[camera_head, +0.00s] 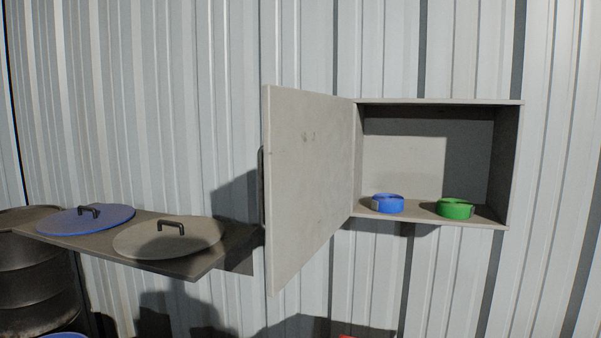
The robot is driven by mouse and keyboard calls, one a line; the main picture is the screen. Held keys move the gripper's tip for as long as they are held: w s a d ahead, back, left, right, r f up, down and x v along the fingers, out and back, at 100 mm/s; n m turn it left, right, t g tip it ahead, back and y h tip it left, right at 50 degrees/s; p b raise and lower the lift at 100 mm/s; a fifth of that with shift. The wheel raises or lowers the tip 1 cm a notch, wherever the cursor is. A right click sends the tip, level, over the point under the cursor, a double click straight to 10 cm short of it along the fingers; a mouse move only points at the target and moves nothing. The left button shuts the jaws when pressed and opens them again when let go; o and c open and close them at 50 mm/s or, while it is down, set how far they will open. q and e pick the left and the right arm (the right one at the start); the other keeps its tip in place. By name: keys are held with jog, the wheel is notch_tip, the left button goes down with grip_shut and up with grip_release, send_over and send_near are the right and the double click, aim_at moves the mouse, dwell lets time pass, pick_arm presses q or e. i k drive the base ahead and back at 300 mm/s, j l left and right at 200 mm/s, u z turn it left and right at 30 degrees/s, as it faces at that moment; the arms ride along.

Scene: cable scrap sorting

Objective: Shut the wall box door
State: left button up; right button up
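The wall box (513,165) is a grey open-fronted box on the corrugated wall, at the right of the head view. Its door (305,185) is a flat grey panel hinged at the box's left edge. The door stands wide open, swung out toward me and to the left. A dark handle (261,180) shows at the door's far left edge, mostly hidden behind the panel. Inside the box, a blue tape roll (387,204) and a green tape roll (455,208) lie on the floor of the box. Neither of my grippers is in view.
Left of the door, a shelf (190,267) holds a blue lid (60,222) and a grey lid (135,240), each with a dark handle. A dark drum (35,285) stands at the far left. The space before the box opening looks clear.

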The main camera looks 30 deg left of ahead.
aim_at(304, 159)
jog(key=j, duration=0.85)
jog(key=i+j, duration=0.1)
jog(key=j, duration=0.75)
